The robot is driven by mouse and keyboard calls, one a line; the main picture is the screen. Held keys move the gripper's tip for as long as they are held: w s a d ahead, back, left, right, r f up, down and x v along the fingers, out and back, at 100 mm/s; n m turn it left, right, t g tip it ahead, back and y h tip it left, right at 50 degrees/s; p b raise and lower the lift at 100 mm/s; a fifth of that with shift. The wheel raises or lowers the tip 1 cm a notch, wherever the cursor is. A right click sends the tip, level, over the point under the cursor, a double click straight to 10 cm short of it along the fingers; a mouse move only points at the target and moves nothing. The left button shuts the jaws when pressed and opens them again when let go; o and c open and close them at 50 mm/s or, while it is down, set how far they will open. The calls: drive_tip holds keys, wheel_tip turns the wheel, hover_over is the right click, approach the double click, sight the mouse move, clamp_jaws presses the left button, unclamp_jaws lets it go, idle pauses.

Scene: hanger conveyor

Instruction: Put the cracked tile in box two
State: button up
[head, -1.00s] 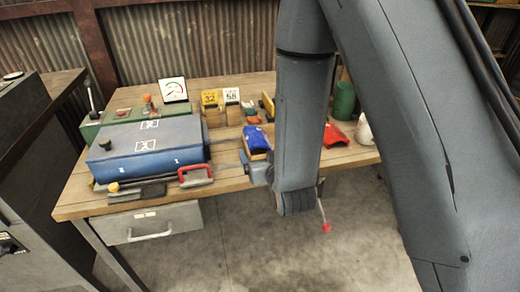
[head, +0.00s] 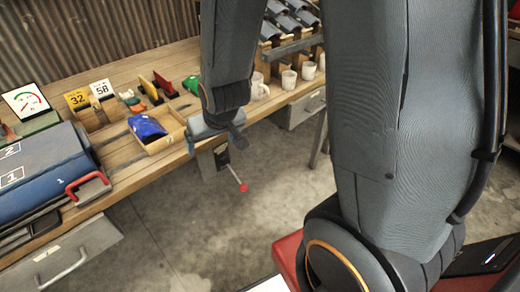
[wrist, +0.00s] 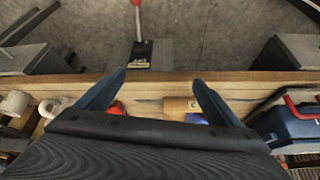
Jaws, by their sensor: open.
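I cannot pick out a cracked tile in either view. A blue case (head: 35,170) with white squares marked 2 and 1 lies on the bench at the left of the head view; its blue body and red handle also show at the right edge of the wrist view (wrist: 290,122). My gripper (wrist: 158,78) is open and empty, its two blue-grey fingers spread over the bench edge. In the head view it hangs at the bench's front edge, right of a wooden tray (head: 170,135) holding a blue thing.
Number cards 32 (head: 77,98) and 58 (head: 102,89) stand behind the tray. White mugs (head: 289,80) and a rack of dark pieces (head: 285,20) are at the back right. A red-knobbed lever (head: 240,183) juts below the bench edge. The floor in front is clear.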

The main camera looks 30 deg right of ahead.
drive_tip(key=s+d+r+g, duration=0.3)
drive_tip(key=s, duration=0.4)
drive_tip(key=s+d+r+g+p, duration=0.1)
drive_tip(key=s+d+r+g, duration=0.1)
drive_tip(key=s, duration=0.5)
drive_tip(key=shift+d+r+m+g+h, duration=0.4)
drive_tip(key=shift+d+r, duration=0.1)
drive_tip(key=shift+r, duration=0.15)
